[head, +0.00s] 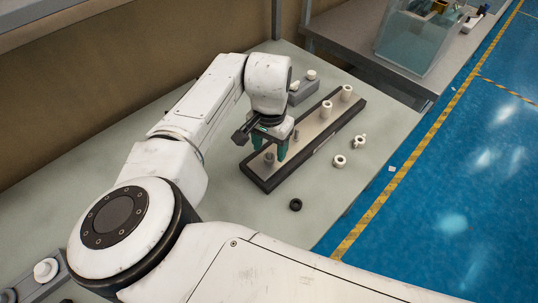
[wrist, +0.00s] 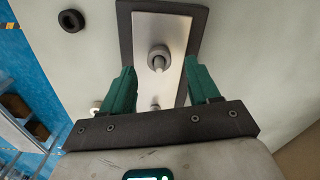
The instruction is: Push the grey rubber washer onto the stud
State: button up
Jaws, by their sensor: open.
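The grey washer (wrist: 158,51) shows in the wrist view as a ring around the near-end stud (wrist: 158,63) of the board. How far down it sits is hard to tell. In the head view, a small grey piece, the washer and stud together (head: 269,159), stands at the board's near end, partly hidden by a finger. My gripper (head: 269,150) is open above this end of the board, with a green finger on either side. In the wrist view, my gripper (wrist: 162,82) holds nothing between its spread fingers.
The dark-framed board (head: 262,182) also carries white pieces (head: 326,109) on its far half. A black ring (head: 295,204) and white rings (head: 340,160) lie loose on the table. A grey block (head: 304,90) with white pieces stands behind. The table's right edge borders a blue floor.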

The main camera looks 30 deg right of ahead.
jog(key=shift+f, duration=1.15)
grip_shut()
jog(key=shift+r, duration=0.2)
